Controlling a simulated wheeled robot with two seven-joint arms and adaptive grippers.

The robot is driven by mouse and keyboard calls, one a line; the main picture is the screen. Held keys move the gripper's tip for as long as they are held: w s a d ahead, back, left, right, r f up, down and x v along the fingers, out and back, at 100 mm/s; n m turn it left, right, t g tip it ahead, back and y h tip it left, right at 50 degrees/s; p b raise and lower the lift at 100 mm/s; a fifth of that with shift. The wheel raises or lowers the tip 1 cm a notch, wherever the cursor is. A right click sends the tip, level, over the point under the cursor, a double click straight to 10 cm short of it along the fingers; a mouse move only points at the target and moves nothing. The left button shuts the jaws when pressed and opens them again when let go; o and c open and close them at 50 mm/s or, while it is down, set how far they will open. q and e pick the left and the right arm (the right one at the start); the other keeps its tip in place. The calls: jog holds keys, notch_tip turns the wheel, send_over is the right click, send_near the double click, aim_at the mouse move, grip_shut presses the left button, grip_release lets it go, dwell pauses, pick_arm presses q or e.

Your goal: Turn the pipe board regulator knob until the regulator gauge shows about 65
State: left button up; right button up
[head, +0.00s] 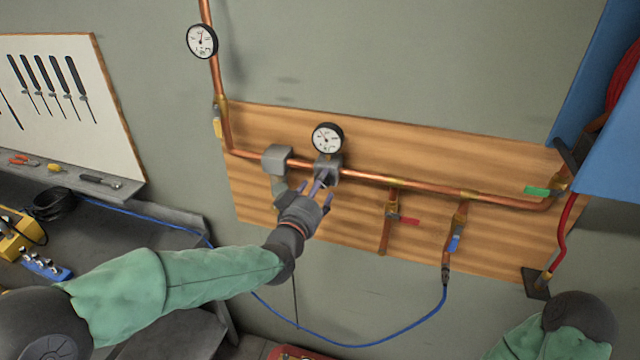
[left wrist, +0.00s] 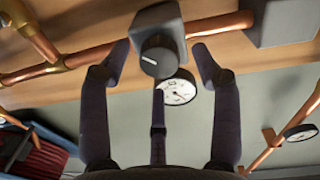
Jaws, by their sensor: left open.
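The regulator is a grey block (head: 328,168) on the copper pipe of the wooden pipe board (head: 480,258). Its round grey knob (left wrist: 158,62) faces the camera in the left wrist view and has a light mark. The regulator gauge (head: 327,138) is a white dial with a black rim just above the block; its reading is too small to tell. My left gripper (head: 315,190) is open in front of the regulator. In the left wrist view its fingers (left wrist: 160,72) are spread around the knob, with visible gaps at the sides. My right gripper is out of view.
A second gauge (head: 202,41) sits on the vertical pipe at upper left. A grey box (head: 276,158) is left of the regulator. Red (head: 410,221), blue (head: 454,243) and green (head: 537,191) valve handles are to the right. A blue hose (head: 375,343) hangs below.

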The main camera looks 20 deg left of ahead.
pick_arm(q)
jog(key=shift+w, duration=0.95)
jog(key=c, duration=1.2)
jog(key=shift+o, duration=0.2)
jog(key=shift+m+b, duration=0.45)
jog(key=shift+m, duration=0.75)
jog(key=o, duration=1.2)
jog(key=shift+c, duration=0.2)
jog(key=shift+s, duration=0.1)
